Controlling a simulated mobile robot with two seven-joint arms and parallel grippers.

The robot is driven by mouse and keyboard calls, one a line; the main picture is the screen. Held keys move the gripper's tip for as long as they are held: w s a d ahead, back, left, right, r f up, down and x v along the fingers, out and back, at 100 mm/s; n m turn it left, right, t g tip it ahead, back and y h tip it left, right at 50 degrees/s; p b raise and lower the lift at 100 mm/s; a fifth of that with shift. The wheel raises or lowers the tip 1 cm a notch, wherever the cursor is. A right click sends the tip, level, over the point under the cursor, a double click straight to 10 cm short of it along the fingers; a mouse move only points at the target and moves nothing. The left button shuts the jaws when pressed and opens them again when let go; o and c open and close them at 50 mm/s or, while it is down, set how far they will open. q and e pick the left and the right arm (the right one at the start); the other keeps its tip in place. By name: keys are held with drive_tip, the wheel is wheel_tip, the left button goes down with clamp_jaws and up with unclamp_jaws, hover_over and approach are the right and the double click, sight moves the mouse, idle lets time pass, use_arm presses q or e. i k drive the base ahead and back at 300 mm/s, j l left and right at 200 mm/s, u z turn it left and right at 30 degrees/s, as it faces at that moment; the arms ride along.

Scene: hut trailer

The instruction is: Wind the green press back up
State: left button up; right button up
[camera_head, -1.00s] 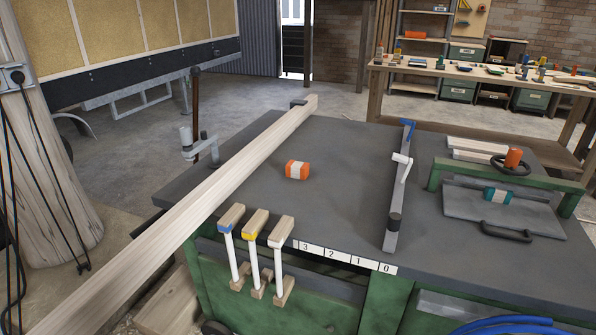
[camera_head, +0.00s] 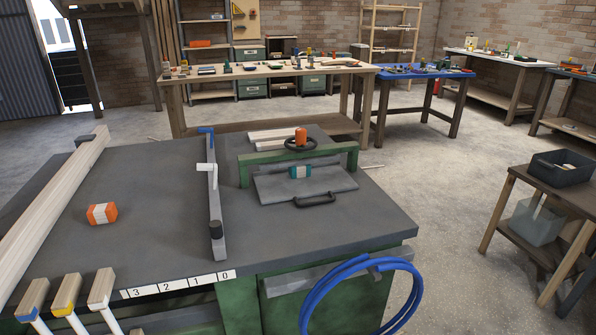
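The green press (camera_head: 345,161) stands on the right part of the dark grey workbench as a low green bridge frame. On top of it is a black handwheel (camera_head: 299,144) with an orange knob (camera_head: 301,135). A grey plate (camera_head: 278,187) with a black handle (camera_head: 313,201) lies under and in front of the bridge. A teal block with a pale band (camera_head: 300,171) sits at the plate's back, by the bridge. The gap between bridge and plate is too small to judge. Neither of my grippers is in view.
The workbench (camera_head: 150,240) also bears an orange block (camera_head: 102,213), a grey bar (camera_head: 214,205) with a blue end and a long timber (camera_head: 55,205). A blue hose (camera_head: 335,270) hangs at its front. Open concrete floor (camera_head: 445,200) lies to the right, before a side table (camera_head: 515,170).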

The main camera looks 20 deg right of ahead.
sight(300, 138)
drive_tip(key=z, duration=1.95)
drive_tip(key=i+l+z, duration=0.15)
drive_tip(key=i+z, duration=0.55)
drive_tip(key=i+u, duration=0.35)
drive_tip(key=i, duration=0.3)
drive_tip(key=i+l+u, duration=0.2)
drive_tip(key=i+u, duration=0.2)
drive_tip(key=i, duration=0.2)
drive_tip(key=i+u, duration=0.35)
drive_tip(key=i, duration=0.25)
drive_tip(key=i+u, duration=0.4)
drive_tip(key=i, duration=0.25)
drive_tip(key=i+u, duration=0.35)
drive_tip(key=i, duration=0.25)
drive_tip(key=i+l+u, duration=0.3)
drive_tip(key=i, duration=0.3)
drive_tip(key=i+u, duration=0.15)
drive_tip(key=u, duration=1.25)
drive_tip(key=i+j, duration=0.05)
